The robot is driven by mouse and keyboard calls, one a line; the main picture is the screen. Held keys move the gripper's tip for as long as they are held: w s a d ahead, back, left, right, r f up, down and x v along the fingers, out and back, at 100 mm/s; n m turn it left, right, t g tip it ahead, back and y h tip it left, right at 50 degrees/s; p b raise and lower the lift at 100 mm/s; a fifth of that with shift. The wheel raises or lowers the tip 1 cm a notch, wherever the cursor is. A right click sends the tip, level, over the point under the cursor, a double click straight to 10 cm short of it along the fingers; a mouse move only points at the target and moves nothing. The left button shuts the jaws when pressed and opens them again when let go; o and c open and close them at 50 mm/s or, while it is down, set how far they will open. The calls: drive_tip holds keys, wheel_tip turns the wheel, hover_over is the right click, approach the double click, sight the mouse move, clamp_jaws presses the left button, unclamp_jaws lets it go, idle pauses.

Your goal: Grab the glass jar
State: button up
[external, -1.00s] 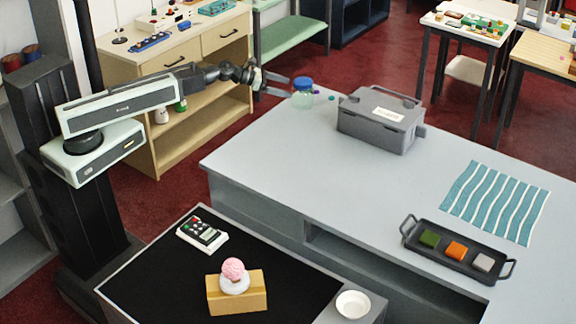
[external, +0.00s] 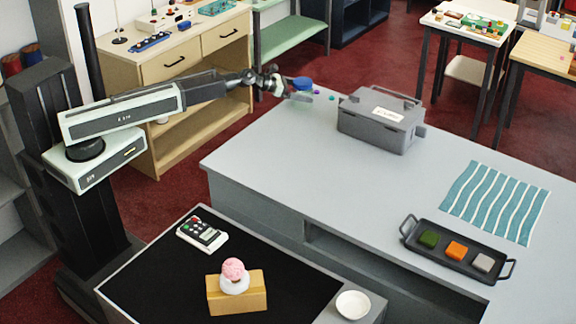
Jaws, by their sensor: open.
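The glass jar stands near the far left corner of the grey counter (external: 265,150).
A striped cloth (external: 494,202) and a dark tray (external: 455,262) with coloured blocks lie farther right. The counter's middle is clear.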

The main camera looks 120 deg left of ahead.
drive_tip(key=c, duration=1.8)
wheel_tip(320, 180, up, 10)
drive_tip(key=p, duration=1)
drive_tip(key=shift+r, duration=0.2)
drive_tip(key=shift+f, duration=0.1)
